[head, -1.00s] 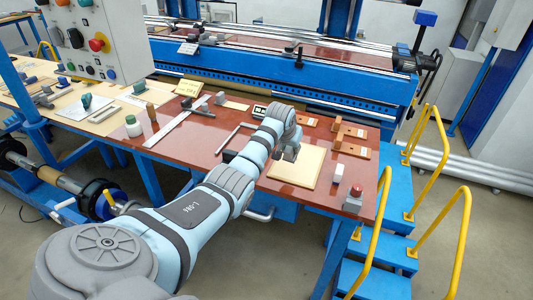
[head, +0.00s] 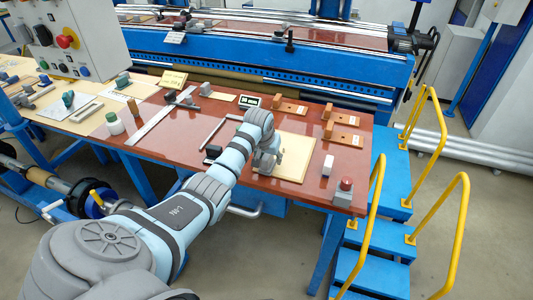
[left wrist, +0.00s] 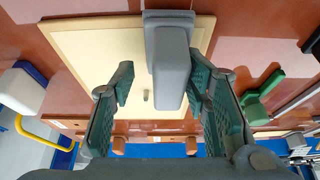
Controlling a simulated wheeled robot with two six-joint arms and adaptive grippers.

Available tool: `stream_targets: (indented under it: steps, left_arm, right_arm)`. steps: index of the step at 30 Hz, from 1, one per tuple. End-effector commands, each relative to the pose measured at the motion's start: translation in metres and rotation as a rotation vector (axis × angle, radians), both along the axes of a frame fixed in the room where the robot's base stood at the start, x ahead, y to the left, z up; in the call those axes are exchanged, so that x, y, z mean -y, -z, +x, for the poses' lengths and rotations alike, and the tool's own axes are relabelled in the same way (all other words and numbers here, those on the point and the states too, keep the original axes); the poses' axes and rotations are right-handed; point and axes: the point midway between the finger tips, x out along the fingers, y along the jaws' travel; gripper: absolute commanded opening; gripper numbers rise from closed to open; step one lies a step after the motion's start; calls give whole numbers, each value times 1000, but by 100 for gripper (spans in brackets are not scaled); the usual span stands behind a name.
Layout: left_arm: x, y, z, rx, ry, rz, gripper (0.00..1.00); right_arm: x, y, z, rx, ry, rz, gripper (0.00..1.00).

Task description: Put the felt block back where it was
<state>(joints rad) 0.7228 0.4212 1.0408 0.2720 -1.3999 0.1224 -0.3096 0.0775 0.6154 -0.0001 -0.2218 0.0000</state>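A grey block (left wrist: 172,65), which I take for the felt block, shows in the left wrist view over the edge of a beige board (left wrist: 85,50). My left gripper (left wrist: 160,85) has its two green-lined fingers spread on either side of the block. The block is close to the right finger, with a clear gap to the left one. In the head view my left gripper (head: 266,162) is low over the beige board (head: 296,160), and it hides the block there. I cannot tell whether the block rests on the board. My right gripper is out of view.
A white block (head: 328,162) and a red button on a grey box (head: 345,186) stand right of the board. Wooden fixtures with orange pieces (head: 340,138) lie behind it. A green-handled item (left wrist: 260,95) lies beside the board. Yellow rails (head: 432,130) stand past the table.

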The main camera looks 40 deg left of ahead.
Motion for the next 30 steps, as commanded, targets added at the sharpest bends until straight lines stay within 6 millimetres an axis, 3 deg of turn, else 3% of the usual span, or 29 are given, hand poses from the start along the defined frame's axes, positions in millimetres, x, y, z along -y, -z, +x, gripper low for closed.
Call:
stream_targets:
  steps: [3, 6, 15, 18, 30]
  left_arm:
    - [-1, -13, 0, 4, -1, 2, 41]
    - [1, -29, -8, 3, 0, 4, 41]
    - [14, -101, -35, 4, 2, 4, 41]
    - [16, -114, -41, 2, 3, 2, 41]
    - [16, -120, -44, 1, 1, 2, 41]
  right_arm:
    - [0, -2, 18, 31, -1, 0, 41]
    - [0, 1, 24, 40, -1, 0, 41]
    - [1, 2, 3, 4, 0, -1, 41]
    - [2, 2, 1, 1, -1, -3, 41]
    - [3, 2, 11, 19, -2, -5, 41]
